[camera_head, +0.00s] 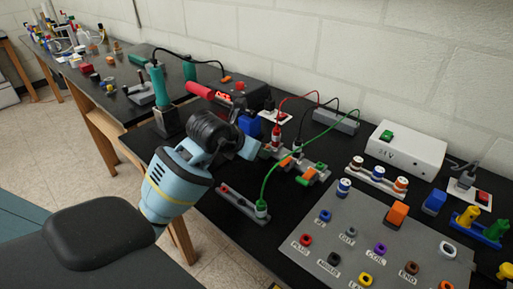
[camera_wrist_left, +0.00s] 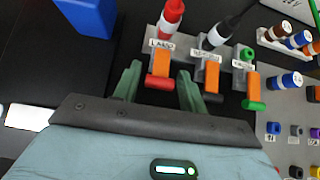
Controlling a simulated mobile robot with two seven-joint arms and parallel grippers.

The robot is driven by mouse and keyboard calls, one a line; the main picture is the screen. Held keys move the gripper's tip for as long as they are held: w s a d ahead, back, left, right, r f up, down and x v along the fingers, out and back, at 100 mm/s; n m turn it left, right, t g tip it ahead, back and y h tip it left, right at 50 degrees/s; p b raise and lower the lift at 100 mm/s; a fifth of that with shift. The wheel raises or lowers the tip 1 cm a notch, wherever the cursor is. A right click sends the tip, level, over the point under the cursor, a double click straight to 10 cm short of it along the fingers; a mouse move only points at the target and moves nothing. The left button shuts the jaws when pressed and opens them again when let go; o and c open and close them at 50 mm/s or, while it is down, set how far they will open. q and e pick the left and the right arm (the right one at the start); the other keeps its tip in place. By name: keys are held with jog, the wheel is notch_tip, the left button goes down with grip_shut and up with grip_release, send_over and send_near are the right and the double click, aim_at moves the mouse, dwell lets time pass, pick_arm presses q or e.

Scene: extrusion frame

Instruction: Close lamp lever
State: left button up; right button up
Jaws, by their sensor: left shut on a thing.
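The lamp lever (camera_wrist_left: 161,63), orange with a red end bar, shows in the left wrist view below a red plug and a label that seems to read LAMP. My left gripper (camera_wrist_left: 158,73) has its green fingers on both sides of this lever and is shut on it. In the head view, my left gripper (camera_head: 241,146) reaches over the bench to the lever block, and its fingertips are hidden. My right gripper is in neither view.
Beside the lamp lever stand a black-ended lever (camera_wrist_left: 212,73) and a green-ended lever (camera_wrist_left: 252,86). A blue block (camera_wrist_left: 88,14) lies to the left. In the head view, a green cable (camera_head: 290,160) arches near the levers. A grey labelled panel (camera_head: 345,235) lies at the front right.

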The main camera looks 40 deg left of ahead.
pick_arm(q)
jog(key=f+t+b, duration=0.1)
jog(key=b, duration=0.1)
jog(key=f+t+b, duration=0.1)
jog(key=b, duration=0.1)
jog(key=shift+s+f+t, duration=0.15)
jog(key=shift+s+t, duration=0.1)
jog(key=shift+t, duration=0.05)
jog(key=shift+t+b, duration=0.3)
jog(key=shift+b, duration=0.2)
jog(key=shift+t+b, duration=0.3)
jog(key=shift+b, duration=0.2)
jog(key=shift+r+h, duration=0.2)
jog(key=shift+h, duration=0.1)
jog(key=o, duration=0.9)
jog(key=shift+o, duration=0.2)
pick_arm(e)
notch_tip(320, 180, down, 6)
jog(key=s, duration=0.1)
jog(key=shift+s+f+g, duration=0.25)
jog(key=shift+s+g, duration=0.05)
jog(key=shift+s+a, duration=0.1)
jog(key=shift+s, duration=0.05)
